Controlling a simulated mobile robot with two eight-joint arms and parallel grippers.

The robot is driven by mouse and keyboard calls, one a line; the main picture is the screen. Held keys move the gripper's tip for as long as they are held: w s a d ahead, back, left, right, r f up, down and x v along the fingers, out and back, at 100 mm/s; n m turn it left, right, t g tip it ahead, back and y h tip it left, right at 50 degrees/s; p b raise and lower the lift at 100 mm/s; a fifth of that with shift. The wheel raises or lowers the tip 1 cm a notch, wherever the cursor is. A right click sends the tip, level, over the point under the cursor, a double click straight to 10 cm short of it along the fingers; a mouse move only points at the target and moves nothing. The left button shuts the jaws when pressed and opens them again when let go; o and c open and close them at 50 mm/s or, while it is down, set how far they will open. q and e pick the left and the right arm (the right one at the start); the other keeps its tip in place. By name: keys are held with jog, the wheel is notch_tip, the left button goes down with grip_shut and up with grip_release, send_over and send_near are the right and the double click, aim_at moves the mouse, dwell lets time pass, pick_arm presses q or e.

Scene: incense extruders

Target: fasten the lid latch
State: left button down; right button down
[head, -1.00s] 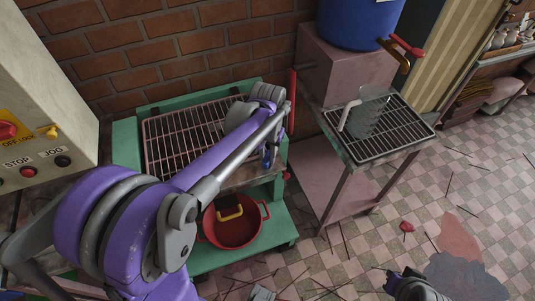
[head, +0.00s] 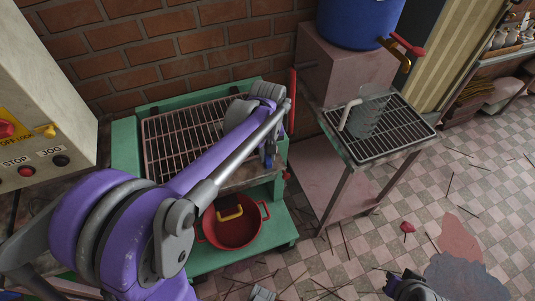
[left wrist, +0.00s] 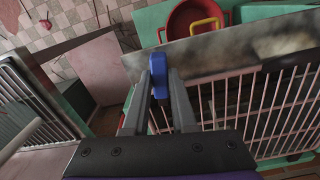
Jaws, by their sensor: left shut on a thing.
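A barred grille lid (head: 185,138) lies flat on the green stand; it also shows in the left wrist view (left wrist: 272,110). A blue piece (left wrist: 160,76), which may be the latch handle, stands at the grille's edge beside a worn metal strip (left wrist: 225,50). My left gripper (left wrist: 162,95) is shut on this blue piece, with a finger on each side of it. In the head view my left gripper (head: 268,158) is at the right front of the grille, partly hidden by my arm. What the blue piece joins to is hidden. My right gripper (head: 408,287) shows only in part at the bottom edge.
A red pot (head: 232,230) with a yellow handle stands on the stand's lower shelf. To the right is a pink machine (head: 330,75) with a blue drum (head: 355,22) and a rack (head: 385,135). A control box (head: 45,110) is at the left. Thin sticks litter the floor.

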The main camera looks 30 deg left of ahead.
aim_at(267, 157)
pick_arm(q)
jog(key=shift+n, duration=0.9)
jog(key=c, duration=0.7)
grip_release()
notch_tip(267, 157, up, 11)
jog(key=shift+f+p, duration=0.1)
jog(key=shift+p, duration=0.25)
jog(key=s+d+f+m+t, duration=0.1)
jog(key=s+d+f+m, duration=0.1)
jog(key=s, duration=0.3)
jog(key=s+d+f+m+t+p, duration=0.1)
jog(key=s+d+f+m+t, duration=0.1)
jog(key=s+f+m, duration=0.2)
jog(key=s+d+f+m+t, duration=0.2)
jog(key=s+f+m, duration=0.1)
jog(key=s, duration=0.3)
jog(key=shift+s+d+m, duration=0.25)
jog(key=shift+m, duration=0.15)
